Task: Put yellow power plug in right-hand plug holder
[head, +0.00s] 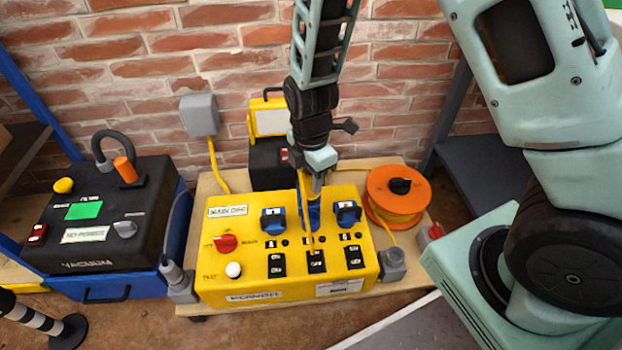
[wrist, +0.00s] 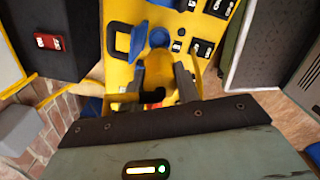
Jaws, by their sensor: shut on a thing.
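My gripper (head: 314,190) is over the middle blue socket (head: 309,215) of the yellow test box (head: 215,290). In the wrist view its fingers (wrist: 158,88) are shut on the yellow power plug (wrist: 157,72), whose front end points at a blue socket (wrist: 158,38). How far the plug sits in that socket is hidden. In the head view the gripper hides most of the plug; a yellow cord hangs by it. A grey holder-like block (head: 392,266) stands at the box's right side, and a similar one (head: 181,285) at its left.
Other blue sockets (head: 272,220) flank the middle one. An orange cable reel (head: 396,190) stands right of the box. A black vacuum unit (head: 95,220) is at left. A brick wall (head: 130,50) with a grey wall box (head: 199,115) rises behind the wooden bench.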

